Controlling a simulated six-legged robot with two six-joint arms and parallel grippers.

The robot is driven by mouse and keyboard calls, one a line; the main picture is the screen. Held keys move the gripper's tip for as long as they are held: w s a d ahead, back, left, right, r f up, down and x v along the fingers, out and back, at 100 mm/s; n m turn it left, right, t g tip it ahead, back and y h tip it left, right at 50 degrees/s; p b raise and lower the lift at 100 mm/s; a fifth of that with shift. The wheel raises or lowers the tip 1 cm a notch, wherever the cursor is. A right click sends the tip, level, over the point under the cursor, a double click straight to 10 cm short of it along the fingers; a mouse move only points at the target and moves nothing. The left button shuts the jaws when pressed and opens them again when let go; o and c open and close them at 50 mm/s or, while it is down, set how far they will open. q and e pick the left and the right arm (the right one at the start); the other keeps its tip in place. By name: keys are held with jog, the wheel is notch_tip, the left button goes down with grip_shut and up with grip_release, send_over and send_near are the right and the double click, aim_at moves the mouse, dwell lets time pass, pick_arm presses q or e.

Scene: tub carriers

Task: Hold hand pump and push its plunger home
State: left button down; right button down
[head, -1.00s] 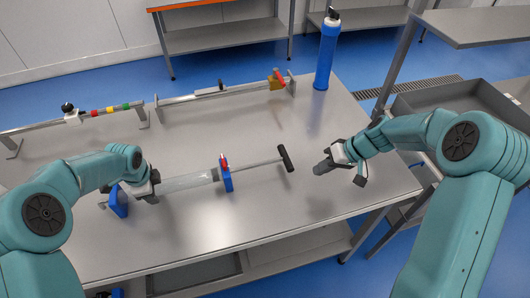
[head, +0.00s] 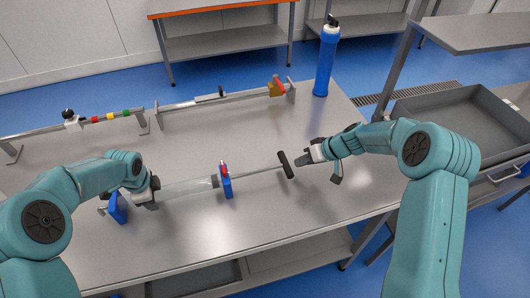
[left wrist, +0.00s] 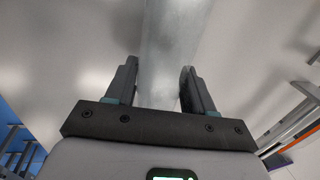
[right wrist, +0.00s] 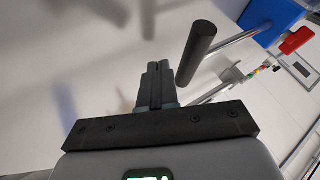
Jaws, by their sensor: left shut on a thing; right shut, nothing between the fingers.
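The hand pump has a clear barrel (head: 188,187) lying across the table, with a blue end block (head: 226,183) and a red part on top. Its plunger rod (head: 255,172) sticks out to the right and ends in a black T-handle (head: 286,165). My left gripper (head: 150,193) is shut on the barrel near its left end; the left wrist view shows the barrel (left wrist: 168,60) between the fingers. My right gripper (head: 304,158) is shut and empty, just right of the handle. In the right wrist view the handle (right wrist: 197,50) stands right of my closed fingertips (right wrist: 155,72), apparently apart from them.
A blue bottle (head: 326,62) stands at the table's far right corner. Rails with coloured parts (head: 110,117) run along the back of the table (head: 270,215). A grey tub (head: 465,120) is at the right. The table front is clear.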

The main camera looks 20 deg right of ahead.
aim_at(251, 174)
pick_arm(q)
jog(key=shift+s+f, duration=0.15)
jog(key=shift+f, duration=0.05)
pick_arm(e)
jog(key=shift+a+r, duration=0.1)
jog(key=shift+a, duration=0.65)
jog(key=shift+a, duration=0.2)
pick_arm(q)
jog(key=shift+d, duration=0.15)
pick_arm(e)
jog(key=a, duration=1.4)
jog(key=shift+s, duration=0.1)
